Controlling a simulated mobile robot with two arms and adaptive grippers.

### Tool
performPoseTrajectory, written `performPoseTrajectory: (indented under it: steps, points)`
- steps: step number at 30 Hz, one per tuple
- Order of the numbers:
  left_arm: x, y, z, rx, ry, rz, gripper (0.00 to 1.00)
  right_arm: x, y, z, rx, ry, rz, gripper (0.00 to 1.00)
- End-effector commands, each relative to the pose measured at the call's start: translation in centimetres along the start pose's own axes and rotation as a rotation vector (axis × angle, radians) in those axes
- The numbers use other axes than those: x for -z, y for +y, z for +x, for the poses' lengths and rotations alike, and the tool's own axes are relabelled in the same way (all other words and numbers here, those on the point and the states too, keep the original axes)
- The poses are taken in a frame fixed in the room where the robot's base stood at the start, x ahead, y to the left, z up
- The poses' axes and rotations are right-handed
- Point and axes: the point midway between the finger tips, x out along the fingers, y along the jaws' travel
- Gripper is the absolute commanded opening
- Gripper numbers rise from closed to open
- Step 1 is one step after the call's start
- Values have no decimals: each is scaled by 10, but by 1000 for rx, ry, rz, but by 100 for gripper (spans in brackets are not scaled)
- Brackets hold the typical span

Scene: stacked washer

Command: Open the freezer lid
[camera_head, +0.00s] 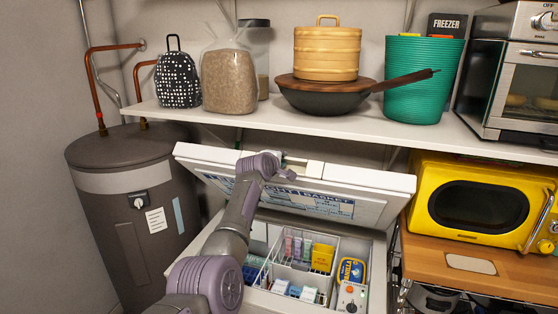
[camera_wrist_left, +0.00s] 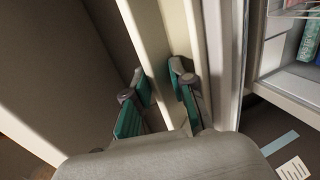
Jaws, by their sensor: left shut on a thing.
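The white freezer lid (camera_head: 375,182) is raised and tilted over the open white chest freezer (camera_head: 378,270) in the head view. A printed sheet is on its underside. My left gripper (camera_head: 284,160) is at the lid's raised front edge, with its fingertips hard to make out there. In the left wrist view, the teal-padded fingers of my left gripper (camera_wrist_left: 160,98) are on either side of a pale strip of the lid (camera_wrist_left: 153,45), shut on it. Whether this strip is the rim or a handle is unclear. My right gripper is not in view.
A white shelf (camera_head: 300,128) above the lid holds a wok (camera_head: 325,98), a steamer, a teal bin and jars. A grey tank (camera_head: 125,185) stands left. A yellow microwave (camera_head: 478,203) on a wooden top is close on the right. Baskets with packages (camera_head: 300,265) are inside the freezer.

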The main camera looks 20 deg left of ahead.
Motion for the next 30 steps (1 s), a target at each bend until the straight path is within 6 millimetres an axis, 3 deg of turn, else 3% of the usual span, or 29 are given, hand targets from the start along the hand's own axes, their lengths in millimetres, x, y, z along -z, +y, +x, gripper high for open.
performPoseTrajectory:
  steps: [1,2,3,5,30]
  points:
    - [-1,27,-4,-76,11,0,0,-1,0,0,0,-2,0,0]
    - [-1,27,-4,-76,11,0,0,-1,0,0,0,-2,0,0]
    - [-1,27,-4,-76,10,0,28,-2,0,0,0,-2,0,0]
    - [-1,27,-4,-76,10,0,35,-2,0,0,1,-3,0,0]
    - [-2,27,-4,-76,8,-1,35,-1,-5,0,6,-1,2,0]
